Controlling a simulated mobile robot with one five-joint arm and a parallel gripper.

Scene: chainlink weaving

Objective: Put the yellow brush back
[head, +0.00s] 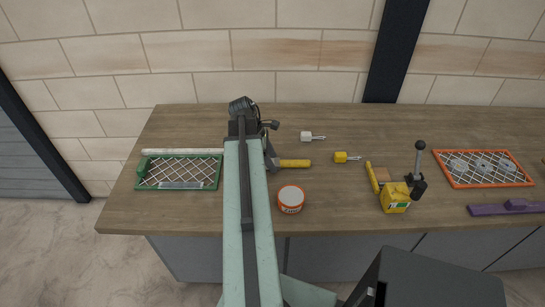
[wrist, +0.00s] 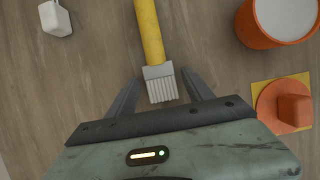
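The yellow brush (head: 295,163) lies on the wooden bench just right of my gripper (head: 272,158) in the head view. The wrist view shows its yellow handle (wrist: 149,32) pointing away from me and its pale bristle end toward me. My gripper (wrist: 162,92) is open, with one finger on each side of the bristles. A gap shows between the bristles and each finger, so the brush is not gripped. My arm hides part of the bench, and the bristle end is hard to make out in the head view.
A round orange-and-white tin (head: 291,199) stands close in front of the brush. A white-headed tool (head: 306,137) and a yellow-headed tool (head: 341,157) lie behind and right. Farther right are a yellow container (head: 395,198) and an orange-framed mesh (head: 483,168). A green-framed mesh (head: 180,172) lies left.

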